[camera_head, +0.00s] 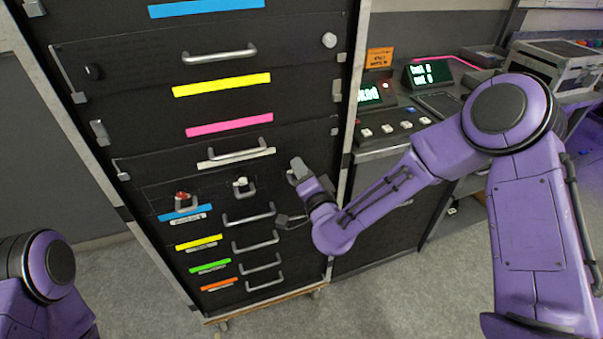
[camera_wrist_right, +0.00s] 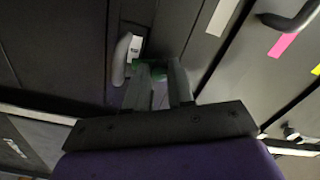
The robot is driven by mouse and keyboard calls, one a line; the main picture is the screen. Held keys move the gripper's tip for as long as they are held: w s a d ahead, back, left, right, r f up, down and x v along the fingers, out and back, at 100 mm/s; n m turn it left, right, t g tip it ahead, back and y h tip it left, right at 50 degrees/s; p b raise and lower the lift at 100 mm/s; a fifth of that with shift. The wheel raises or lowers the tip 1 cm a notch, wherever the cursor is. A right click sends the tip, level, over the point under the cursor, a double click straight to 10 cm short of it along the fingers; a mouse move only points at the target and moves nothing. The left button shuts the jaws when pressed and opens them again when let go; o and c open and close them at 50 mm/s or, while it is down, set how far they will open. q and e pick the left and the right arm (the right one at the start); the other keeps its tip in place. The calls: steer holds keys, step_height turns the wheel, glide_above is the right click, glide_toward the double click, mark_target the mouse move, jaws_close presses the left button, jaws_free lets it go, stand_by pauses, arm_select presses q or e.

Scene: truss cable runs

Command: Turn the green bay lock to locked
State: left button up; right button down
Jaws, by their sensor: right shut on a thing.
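My right gripper (camera_head: 297,172) is at the front of the black rack, toward its right side. In the right wrist view its two fingers (camera_wrist_right: 162,88) are close together on the green bay lock (camera_wrist_right: 150,65). Only a bit of green shows; the fingers hide most of it, and its turn angle cannot be told. A pale curved handle (camera_wrist_right: 122,60) and a small white label (camera_wrist_right: 136,47) are beside the lock. In the head view the gripper and wrist cover the lock. My left gripper is out of view; only part of my left arm shows at lower left.
The rack (camera_head: 130,152) has drawers with bar handles and coloured strips. A red knob (camera_head: 182,196) and a white knob (camera_head: 240,183) sit left of my right gripper. A console (camera_head: 400,115) with lit screens stands at right. The floor in front is clear.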

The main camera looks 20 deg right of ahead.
steer(key=shift+m+b, duration=0.3)
steer(key=shift+m, duration=0.8)
steer(key=c, duration=1)
jaws_free()
steer(key=s, duration=1)
steer(key=shift+s+d, duration=0.15)
steer(key=shift+s, duration=0.15)
